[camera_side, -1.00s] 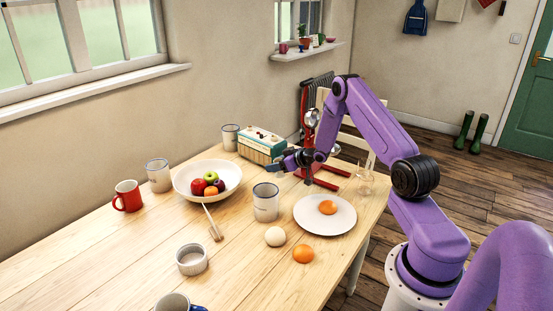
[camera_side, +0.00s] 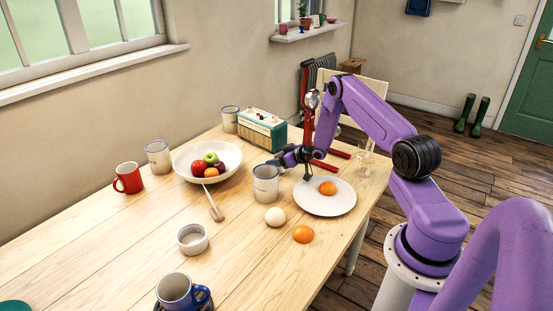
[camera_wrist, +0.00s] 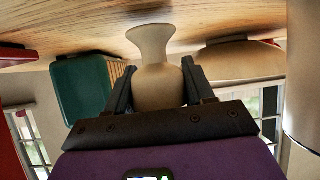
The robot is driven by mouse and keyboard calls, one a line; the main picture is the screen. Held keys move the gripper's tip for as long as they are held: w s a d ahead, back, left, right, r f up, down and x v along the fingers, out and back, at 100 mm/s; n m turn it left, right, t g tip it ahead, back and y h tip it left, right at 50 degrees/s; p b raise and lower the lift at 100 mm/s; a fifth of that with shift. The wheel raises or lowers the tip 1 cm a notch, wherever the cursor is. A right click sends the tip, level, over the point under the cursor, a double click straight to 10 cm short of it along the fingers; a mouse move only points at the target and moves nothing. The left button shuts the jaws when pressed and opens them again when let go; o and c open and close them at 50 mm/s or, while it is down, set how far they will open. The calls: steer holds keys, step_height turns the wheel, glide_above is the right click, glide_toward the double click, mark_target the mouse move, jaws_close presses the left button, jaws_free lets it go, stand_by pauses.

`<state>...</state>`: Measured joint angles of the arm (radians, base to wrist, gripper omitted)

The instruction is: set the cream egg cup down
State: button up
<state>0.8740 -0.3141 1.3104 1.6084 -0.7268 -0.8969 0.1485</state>
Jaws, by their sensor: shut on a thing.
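The cream egg cup (camera_wrist: 155,75) is between the two fingers of my gripper (camera_wrist: 158,88) in the wrist view. The fingers are shut on its rounded body, and its narrow neck and flared end point toward the wooden table (camera_wrist: 90,30). I cannot tell whether the flared end touches the table. In the side view my gripper (camera_side: 277,162) is low over the table, behind the enamel mug (camera_side: 265,184) and left of the white plate (camera_side: 325,205). The egg cup cannot be made out there.
A teal radio (camera_side: 262,130) stands behind my gripper, and a white fruit bowl (camera_side: 208,178) is to its left. A white egg (camera_side: 275,217) and an orange (camera_side: 303,234) lie in front. A red stand (camera_side: 322,165) is close on the right. Bare tabletop (camera_side: 120,235) lies at the front left.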

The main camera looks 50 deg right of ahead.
steer(key=shift+f, duration=0.6)
stand_by(0.4)
steer(key=o, duration=1.1)
steer(key=shift+o, duration=0.2)
steer(key=v, duration=1.7)
steer(key=w+a+r+n+g, duration=0.2)
steer(key=a+r, duration=0.1)
steer(key=a, duration=0.5)
steer(key=w+a+r+n+g, duration=0.2)
steer(key=a+r, duration=0.1)
steer(key=a, duration=0.4)
steer(key=s+a+r+n+g, duration=0.1)
steer(key=s+a+r, duration=0.1)
steer(key=a, duration=0.4)
steer(key=s+a+r+n+g, duration=0.2)
steer(key=s+a+r, duration=0.1)
steer(key=a, duration=0.3)
steer(key=s+a+r+n+g, duration=0.1)
steer(key=s+a+r, duration=0.1)
steer(key=s, duration=0.6)
steer(key=s+a+r+n+g, duration=0.2)
steer(key=s+a+r, duration=0.1)
steer(key=s, duration=0.6)
steer(key=s+a+r+n+g, duration=0.1)
steer(key=s+a+r+g, duration=0.1)
steer(key=s, duration=0.6)
steer(key=shift+s+a+r+n, duration=0.2)
steer(key=shift+a+n, duration=0.1)
steer(key=shift+a, duration=0.3)
